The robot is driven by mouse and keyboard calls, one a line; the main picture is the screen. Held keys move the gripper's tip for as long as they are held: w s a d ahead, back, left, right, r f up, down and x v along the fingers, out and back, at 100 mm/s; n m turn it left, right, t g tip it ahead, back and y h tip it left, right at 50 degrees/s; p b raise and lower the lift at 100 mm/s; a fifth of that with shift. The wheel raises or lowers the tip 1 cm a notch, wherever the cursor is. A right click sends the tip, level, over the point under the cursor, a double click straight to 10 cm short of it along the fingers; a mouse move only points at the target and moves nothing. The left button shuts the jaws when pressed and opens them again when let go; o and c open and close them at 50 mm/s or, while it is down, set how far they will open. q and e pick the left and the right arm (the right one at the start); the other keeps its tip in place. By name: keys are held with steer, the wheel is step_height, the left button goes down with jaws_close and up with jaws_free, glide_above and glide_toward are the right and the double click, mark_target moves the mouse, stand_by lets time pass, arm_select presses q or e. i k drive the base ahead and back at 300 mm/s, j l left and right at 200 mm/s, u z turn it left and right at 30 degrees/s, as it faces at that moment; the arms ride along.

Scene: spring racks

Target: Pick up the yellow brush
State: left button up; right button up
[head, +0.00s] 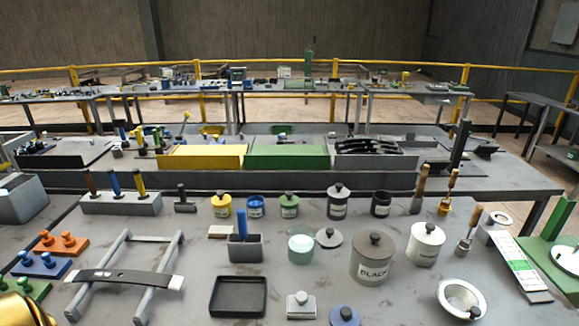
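A brush with a wooden handle and a yellow lower end (444,208) stands upright at the right of the grey table. It leans slightly, with its handle up. A grey block (120,205) at the back left holds upright tools with brown, blue and yellow handles; the yellow-handled one (139,184) is at its right end. I cannot tell whether that one is a brush. Neither of my grippers shows in the head view.
Two more wooden-handled tools, a left one (419,190) and a front one (468,232), stand near the yellow-ended brush. A lidded grey canister (372,258), a white lidded jar (426,244) and a metal bowl (462,299) are close by. A black tray (237,297) lies front centre.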

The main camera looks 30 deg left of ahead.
mark_target(143, 197)
steer(key=u, duration=2.15)
